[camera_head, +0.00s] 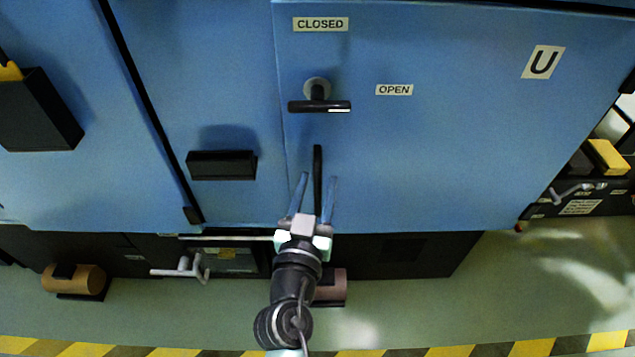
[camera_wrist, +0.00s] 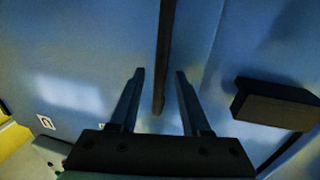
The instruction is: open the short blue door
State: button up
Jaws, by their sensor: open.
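The blue door (camera_head: 440,150) fills the middle right of the head view and looks shut against its left seam. A dark T-handle (camera_head: 319,106) lies level on it, below the CLOSED label (camera_head: 320,24) and left of the OPEN label (camera_head: 394,90). Below it hangs an upright black pull bar (camera_head: 317,162). My gripper (camera_head: 318,177) is open, with one finger on each side of the bar's lower part in the picture. In the wrist view the bar (camera_wrist: 163,70) runs between the open fingers (camera_wrist: 160,72). Contact with it cannot be told.
A black block handle (camera_head: 222,164) sits on the blue panel left of the door. Another black box (camera_head: 38,110) is at far left. Below are a grey lever (camera_head: 183,267) and a brown roll (camera_head: 76,280). Green floor with a yellow-black stripe (camera_head: 450,352) runs along the front.

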jog(key=shift+w, duration=0.25)
grip_shut()
dwell(1.4)
